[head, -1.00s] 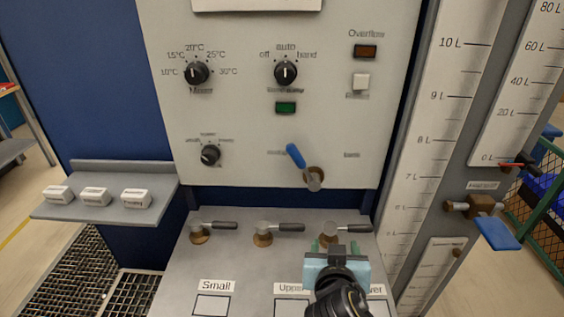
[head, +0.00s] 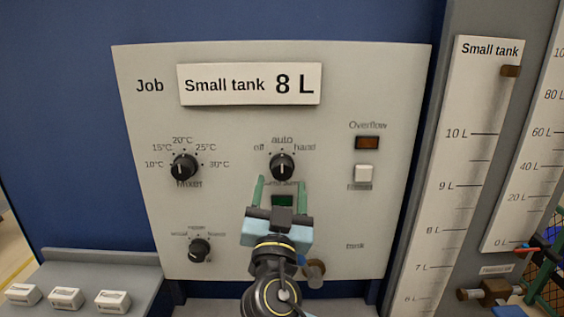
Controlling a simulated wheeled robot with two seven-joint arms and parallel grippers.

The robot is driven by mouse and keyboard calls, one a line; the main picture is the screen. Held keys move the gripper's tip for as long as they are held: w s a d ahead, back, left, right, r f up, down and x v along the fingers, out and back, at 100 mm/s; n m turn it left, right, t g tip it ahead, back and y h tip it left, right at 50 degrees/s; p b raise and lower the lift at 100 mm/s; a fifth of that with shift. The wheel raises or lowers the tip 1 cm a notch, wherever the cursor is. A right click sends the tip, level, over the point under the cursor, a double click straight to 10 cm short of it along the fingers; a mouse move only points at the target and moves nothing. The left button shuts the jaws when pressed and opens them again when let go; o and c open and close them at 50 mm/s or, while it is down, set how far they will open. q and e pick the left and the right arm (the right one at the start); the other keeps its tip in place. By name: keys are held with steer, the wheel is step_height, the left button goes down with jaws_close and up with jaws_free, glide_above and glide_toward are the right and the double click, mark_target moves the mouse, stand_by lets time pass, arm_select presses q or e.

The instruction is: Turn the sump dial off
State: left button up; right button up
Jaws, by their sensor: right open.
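The sump dial (head: 282,167) is a black round knob on the grey panel, with the marks off, auto and hand around it. Its white pointer line points up at auto. My right gripper (head: 282,186) is in front of the panel, just below the dial. Its two green fingers are apart with nothing between them, and they do not surround the knob. The gripper partly covers the green lamp (head: 283,201) and the text under the dial. My left gripper is not in view.
A mixer dial (head: 185,167) sits to the left and a smaller dial (head: 199,250) below it. An amber overflow lamp (head: 367,143) and a white button (head: 364,174) are on the right. A valve (head: 315,270) is partly hidden behind my arm. A shelf (head: 140,272) holds white blocks.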

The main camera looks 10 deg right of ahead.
mark_target(282, 174)
steer(key=p+x, duration=0.1)
steer(key=x, duration=0.3)
steer(key=shift+r, duration=0.1)
steer(key=shift+w+d, duration=0.15)
steer(key=shift+w, duration=0.35)
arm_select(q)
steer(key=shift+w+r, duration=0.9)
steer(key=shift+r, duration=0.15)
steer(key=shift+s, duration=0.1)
arm_select(e)
steer(key=shift+c, duration=1)
steer(key=c, duration=0.8)
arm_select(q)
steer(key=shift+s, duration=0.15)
